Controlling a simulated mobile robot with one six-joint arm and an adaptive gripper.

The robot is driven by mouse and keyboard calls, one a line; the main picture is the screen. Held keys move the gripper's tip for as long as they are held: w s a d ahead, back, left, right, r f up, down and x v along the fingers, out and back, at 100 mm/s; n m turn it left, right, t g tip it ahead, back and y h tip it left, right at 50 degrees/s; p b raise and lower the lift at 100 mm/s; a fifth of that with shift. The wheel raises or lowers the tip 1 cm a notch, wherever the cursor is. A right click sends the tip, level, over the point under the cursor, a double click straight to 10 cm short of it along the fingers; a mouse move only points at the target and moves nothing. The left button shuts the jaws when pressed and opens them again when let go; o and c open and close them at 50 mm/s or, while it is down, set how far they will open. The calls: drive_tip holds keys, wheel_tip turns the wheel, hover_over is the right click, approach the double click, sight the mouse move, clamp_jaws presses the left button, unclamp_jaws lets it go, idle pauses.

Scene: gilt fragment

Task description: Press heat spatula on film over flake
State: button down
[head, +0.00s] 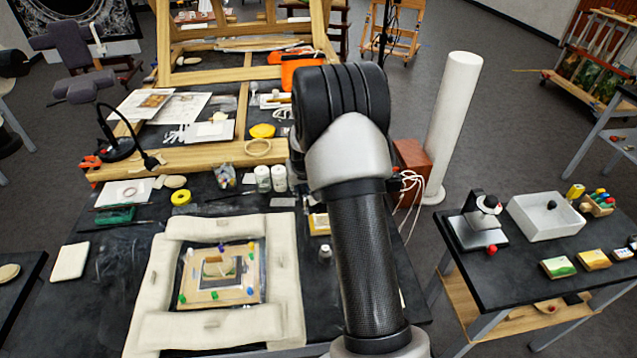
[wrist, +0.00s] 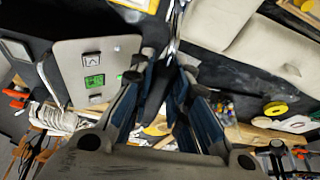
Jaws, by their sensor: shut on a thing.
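My gripper (wrist: 168,72) is shut in the wrist view on a dark, slim handle, which I take to be the heat spatula (wrist: 155,92). The tool's far end is not clear. In the head view my arm hides the gripper and the tool. A small framed panel (head: 196,297) lies inside a cream padded border, with several coloured pegs around it. A pale piece (head: 214,268) covers part of its picture; I cannot tell whether this is the film. The flake cannot be made out. The cream padding (wrist: 215,22) shows at the top of the wrist view, apart from the gripper.
A control box (wrist: 128,62) with a green display stands left of the gripper in the wrist view. A side table (head: 500,288) stands right.

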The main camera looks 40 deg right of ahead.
drive_tip(key=d+f+m, duration=0.1)
drive_tip(key=d+f, duration=0.1)
drive_tip(key=d, duration=0.4)
drive_tip(key=shift+s+d, duration=0.25)
drive_tip(key=shift+s, duration=0.15)
drive_tip(key=shift+f, duration=0.2)
drive_tip(key=shift+f+b, duration=2.2)
drive_tip(key=shift+f, duration=0.45)
drive_tip(key=shift+f+b, duration=0.25)
drive_tip(key=shift+b, duration=0.15)
idle(2.5)
drive_tip(key=shift+r, duration=0.1)
idle(0.6)
drive_tip(key=shift+r+p, duration=1.4)
drive_tip(key=shift+r, duration=1)
